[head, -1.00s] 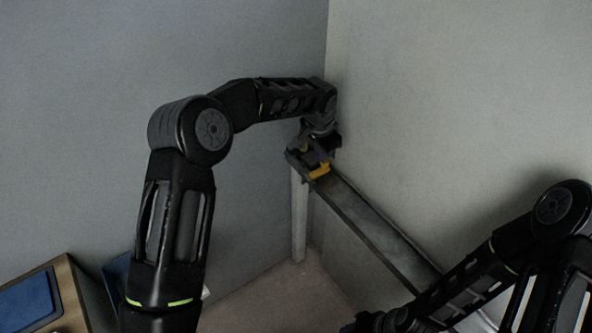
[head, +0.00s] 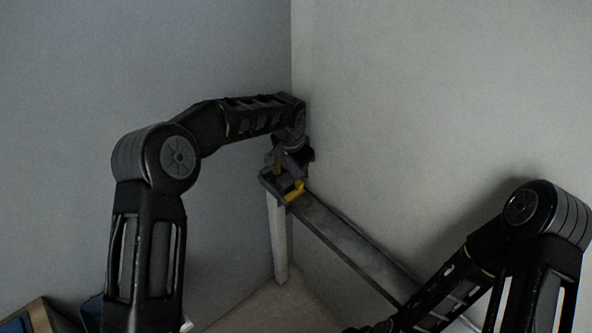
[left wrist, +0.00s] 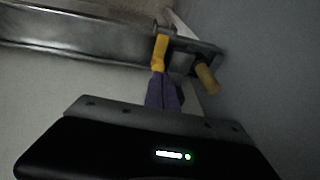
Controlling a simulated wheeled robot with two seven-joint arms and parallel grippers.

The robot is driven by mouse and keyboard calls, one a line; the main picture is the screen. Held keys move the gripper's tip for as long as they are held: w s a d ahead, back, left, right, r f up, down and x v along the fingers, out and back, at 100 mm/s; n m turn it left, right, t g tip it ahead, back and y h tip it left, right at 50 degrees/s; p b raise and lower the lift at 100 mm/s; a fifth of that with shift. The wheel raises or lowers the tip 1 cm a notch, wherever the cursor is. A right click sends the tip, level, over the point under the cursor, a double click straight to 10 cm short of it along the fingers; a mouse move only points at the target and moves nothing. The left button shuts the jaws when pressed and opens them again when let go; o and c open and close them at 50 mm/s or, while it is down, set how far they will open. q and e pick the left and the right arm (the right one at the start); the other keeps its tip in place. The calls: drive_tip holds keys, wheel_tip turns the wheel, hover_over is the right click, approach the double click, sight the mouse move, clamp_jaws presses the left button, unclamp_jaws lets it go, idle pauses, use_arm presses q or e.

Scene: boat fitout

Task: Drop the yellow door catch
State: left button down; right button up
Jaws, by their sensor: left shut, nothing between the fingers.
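The yellow door catch (head: 294,191) is at the far end of a narrow grey ledge (head: 345,240), near the room corner. It also shows in the left wrist view (left wrist: 160,52), just beyond my fingertips. My left gripper (head: 287,170) reaches down over that end of the ledge. Its purple fingers (left wrist: 161,80) are shut with nothing between them, and their tips are close to the catch. I cannot tell whether they touch it. My right arm comes in from the lower right, and its gripper is not visible.
A tan cylindrical peg (left wrist: 207,78) stands out beside the catch at the ledge's end. The wall (head: 430,110) runs close behind the ledge. A pale post (head: 277,240) stands under its far end. A wooden-edged panel (head: 40,314) is at the lower left.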

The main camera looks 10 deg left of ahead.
use_arm(q)
wheel_tip(320, 180, up, 13)
drive_tip(key=d+b, duration=0.1)
drive_tip(key=shift+s+d+f, duration=0.15)
drive_tip(key=shift+s+d, duration=0.1)
drive_tip(key=shift+d, duration=0.1)
idle(0.3)
